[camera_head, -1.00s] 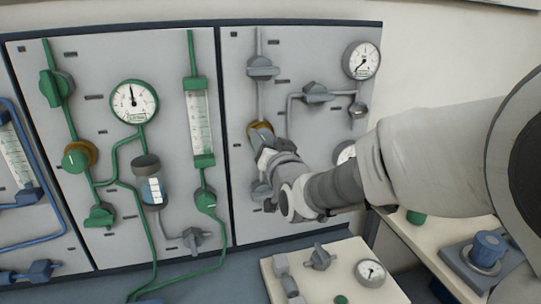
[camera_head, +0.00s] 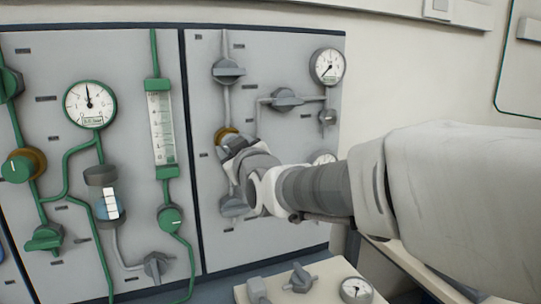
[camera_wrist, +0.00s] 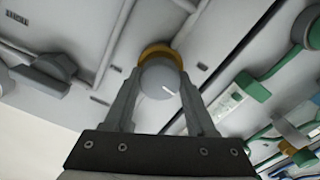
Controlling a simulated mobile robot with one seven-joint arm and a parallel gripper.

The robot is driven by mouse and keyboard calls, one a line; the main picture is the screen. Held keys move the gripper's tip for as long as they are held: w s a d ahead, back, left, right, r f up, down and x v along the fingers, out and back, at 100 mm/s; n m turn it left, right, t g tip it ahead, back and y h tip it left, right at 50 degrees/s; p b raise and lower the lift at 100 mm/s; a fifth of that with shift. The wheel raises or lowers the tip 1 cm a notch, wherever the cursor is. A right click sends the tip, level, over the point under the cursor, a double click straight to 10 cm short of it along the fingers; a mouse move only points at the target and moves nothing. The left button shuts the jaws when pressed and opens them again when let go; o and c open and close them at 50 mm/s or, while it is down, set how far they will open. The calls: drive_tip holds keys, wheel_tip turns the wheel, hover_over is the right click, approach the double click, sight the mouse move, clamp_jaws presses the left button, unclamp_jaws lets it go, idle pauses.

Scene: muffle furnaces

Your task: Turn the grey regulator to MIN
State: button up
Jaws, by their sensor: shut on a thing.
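The grey regulator (camera_wrist: 159,80) is a round grey knob with a white mark on its face and a yellow-brown ring (camera_wrist: 160,49) behind it. In the wrist view it sits between the two fingers of my gripper (camera_wrist: 160,92), which is shut on it. The white mark lies to the right of the knob's middle. In the head view the ring (camera_head: 225,132) shows on the right grey panel, and my gripper (camera_head: 232,146) hides most of the knob. No MIN label can be read in either view.
Grey valves (camera_head: 228,72) and (camera_head: 287,100) and a gauge (camera_head: 327,67) share the panel. A lower grey valve (camera_head: 233,206) is close beneath my gripper. Green pipework with a flowmeter (camera_head: 161,128) is on the left panel. A pale bench unit (camera_head: 325,275) stands below.

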drive_tip(key=shift+n+b, duration=0.35)
drive_tip(key=shift+n, duration=0.55)
drive_tip(key=o, duration=1.4)
drive_tip(key=shift+c, duration=0.2)
drive_tip(key=p+v, duration=0.2)
drive_tip(key=v, duration=1.5)
drive_tip(key=shift+s, duration=0.2)
drive_tip(key=shift+d, duration=0.1)
